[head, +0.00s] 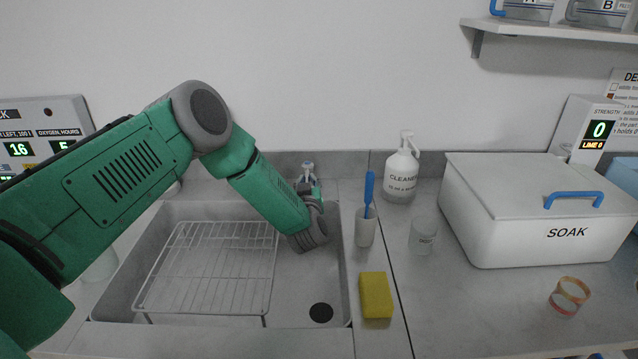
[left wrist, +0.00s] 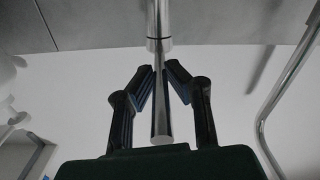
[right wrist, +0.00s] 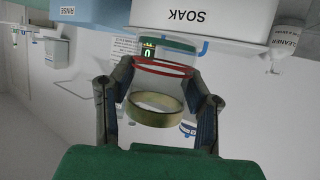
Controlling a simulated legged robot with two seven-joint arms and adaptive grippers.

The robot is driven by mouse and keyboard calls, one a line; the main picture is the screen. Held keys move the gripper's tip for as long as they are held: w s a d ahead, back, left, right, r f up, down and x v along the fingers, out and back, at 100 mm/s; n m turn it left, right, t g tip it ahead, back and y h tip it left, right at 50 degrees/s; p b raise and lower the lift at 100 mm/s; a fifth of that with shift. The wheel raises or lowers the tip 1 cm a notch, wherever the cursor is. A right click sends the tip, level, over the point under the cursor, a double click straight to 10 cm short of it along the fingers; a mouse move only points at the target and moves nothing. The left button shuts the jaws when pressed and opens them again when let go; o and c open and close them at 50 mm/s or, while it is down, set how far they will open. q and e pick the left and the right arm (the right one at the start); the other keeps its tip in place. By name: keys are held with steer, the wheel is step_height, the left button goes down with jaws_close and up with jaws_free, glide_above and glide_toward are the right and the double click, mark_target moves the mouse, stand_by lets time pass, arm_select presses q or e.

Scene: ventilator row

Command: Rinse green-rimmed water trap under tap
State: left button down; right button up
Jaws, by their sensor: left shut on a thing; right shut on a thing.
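My left gripper (head: 318,238) reaches over the right part of the sink, beside the tap (head: 308,172). In the left wrist view its fingers (left wrist: 158,72) are shut around an upright chrome rod (left wrist: 161,115), seemingly part of the tap. My right gripper (right wrist: 160,75) shows only in the right wrist view. It is shut on a ringed clear piece (right wrist: 155,108) with an olive band; a red ring shows just beyond, between the fingertips. A clear cup with orange rings (head: 569,297) shows on the right counter in the head view.
A wire rack (head: 215,262) fills the sink's left side. A yellow sponge (head: 376,295), brush holder (head: 365,228), small clear cup (head: 423,236) and cleaner bottle (head: 402,175) stand right of the sink. The SOAK box (head: 530,235) stands farther right. The front counter between sponge and ringed cup is clear.

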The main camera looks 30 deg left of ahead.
steer(key=shift+f, duration=0.15)
steer(key=shift+s+a+f+b, duration=0.1)
steer(key=shift+f+b, duration=0.15)
steer(key=shift+b, duration=0.25)
steer(key=shift+s+a+f+b, duration=0.25)
steer(key=shift+a+f+b, duration=0.2)
steer(key=shift+f+b, duration=0.35)
arm_select(q)
steer(key=d+n+g+y, duration=0.1)
steer(key=n+g+y, duration=0.1)
steer(key=shift+w+d+f+y, duration=0.15)
steer(key=shift+w+d+y, duration=0.1)
steer(key=shift+d+y, duration=0.15)
arm_select(e)
steer(key=shift+w+d, duration=0.15)
steer(key=shift+d, duration=0.1)
arm_select(q)
steer(key=c, duration=1.6)
jaws_free()
arm_select(e)
steer(key=shift+s+d+r, duration=0.1)
steer(key=shift+s+d, duration=0.05)
steer(key=shift+s, duration=0.05)
arm_select(q)
steer(key=shift+d+r, duration=0.1)
steer(key=shift+r, duration=0.15)
steer(key=shift+s, duration=0.1)
arm_select(e)
steer(key=shift+w, duration=0.1)
